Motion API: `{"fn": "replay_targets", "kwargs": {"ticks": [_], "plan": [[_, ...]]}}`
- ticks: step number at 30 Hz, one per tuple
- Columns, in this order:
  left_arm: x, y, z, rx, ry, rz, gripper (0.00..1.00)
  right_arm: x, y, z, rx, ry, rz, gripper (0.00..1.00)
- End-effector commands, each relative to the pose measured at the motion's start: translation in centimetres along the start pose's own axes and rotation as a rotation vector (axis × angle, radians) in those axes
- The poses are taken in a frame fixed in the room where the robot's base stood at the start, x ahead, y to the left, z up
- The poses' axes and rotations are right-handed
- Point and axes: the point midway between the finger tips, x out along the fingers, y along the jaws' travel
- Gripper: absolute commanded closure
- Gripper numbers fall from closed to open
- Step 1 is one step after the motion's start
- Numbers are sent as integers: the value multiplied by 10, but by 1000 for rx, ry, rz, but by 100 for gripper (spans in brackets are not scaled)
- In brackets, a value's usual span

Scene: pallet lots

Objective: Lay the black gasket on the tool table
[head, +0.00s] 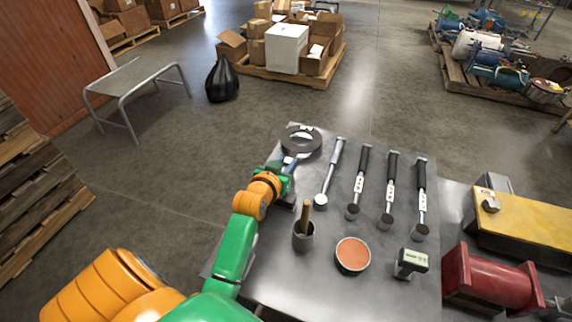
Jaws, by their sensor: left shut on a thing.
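The black gasket (287,145), a flat dark ring, is at the far left corner of the grey metal tool table (330,285). My left gripper (290,162) is shut on its near edge, with the arm reaching in from the lower left. A small pale patch shows on the ring's far side. I cannot tell whether the ring touches the tabletop or is held just above it. My right gripper is not in view.
Several long-handled tools (391,185) lie right of the gasket. Nearer stand a dark cup with a wooden handle (303,240), a round tin of orange stuff (352,254) and a small meter (411,262). A red part (490,280) and yellow block (530,225) are right.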

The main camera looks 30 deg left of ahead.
Motion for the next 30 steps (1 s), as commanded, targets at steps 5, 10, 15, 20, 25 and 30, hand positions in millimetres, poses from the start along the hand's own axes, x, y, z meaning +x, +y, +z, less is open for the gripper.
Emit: {"fn": "replay_targets", "kwargs": {"ticks": [5, 10, 15, 20, 25, 30], "plan": [[1, 0, 1, 0, 0, 0, 100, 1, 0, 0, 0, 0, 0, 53], [3, 0, 6, 0, -1, 0, 100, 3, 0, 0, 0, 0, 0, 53], [5, 0, 11, -1, -1, 0, 100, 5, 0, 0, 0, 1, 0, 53], [4, 0, 11, -1, -2, 0, 50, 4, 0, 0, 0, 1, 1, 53], [4, 0, 11, -1, -2, 0, 41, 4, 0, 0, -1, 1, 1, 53], [4, 0, 10, -1, -3, 1, 41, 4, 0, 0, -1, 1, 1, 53]]}}
